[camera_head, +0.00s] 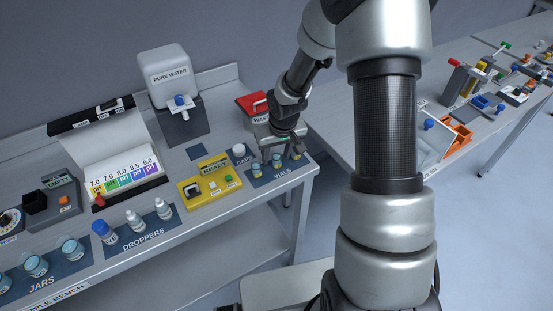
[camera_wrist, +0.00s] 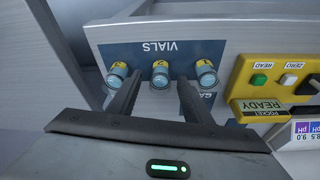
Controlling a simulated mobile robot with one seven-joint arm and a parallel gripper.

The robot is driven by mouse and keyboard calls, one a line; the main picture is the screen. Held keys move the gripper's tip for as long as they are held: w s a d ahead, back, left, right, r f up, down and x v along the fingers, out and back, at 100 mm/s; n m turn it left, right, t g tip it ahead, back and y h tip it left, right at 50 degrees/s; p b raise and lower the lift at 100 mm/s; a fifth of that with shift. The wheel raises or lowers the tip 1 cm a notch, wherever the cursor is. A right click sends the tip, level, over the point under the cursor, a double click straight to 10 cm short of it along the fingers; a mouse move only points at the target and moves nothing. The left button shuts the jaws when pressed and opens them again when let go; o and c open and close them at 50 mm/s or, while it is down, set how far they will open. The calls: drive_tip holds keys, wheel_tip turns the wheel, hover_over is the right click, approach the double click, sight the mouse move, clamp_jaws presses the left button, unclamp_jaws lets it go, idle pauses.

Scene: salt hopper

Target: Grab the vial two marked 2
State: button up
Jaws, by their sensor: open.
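Three small glass vials with yellow number bands stand upright on the blue mat marked VIALS (camera_wrist: 218,51). The vial marked 2 (camera_wrist: 160,76) is the middle one, and it also shows in the head view (camera_head: 276,161). In the wrist view the vial marked 1 (camera_wrist: 205,72) is to its right and another vial (camera_wrist: 118,75), its number hard to read, to its left. My gripper (camera_wrist: 158,82) is open, its two fingers reaching down on either side of vial 2, one in each gap between the vials. Whether the fingers touch any glass I cannot tell.
A yellow pocket pH meter (camera_wrist: 262,90) lies beside the vial mat. A white cap (camera_head: 239,150) sits near it, and a red-lidded bin (camera_head: 252,103) stands behind my gripper. The bench's right edge is close to the vials.

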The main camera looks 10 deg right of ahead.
drive_tip(key=c, duration=1.1)
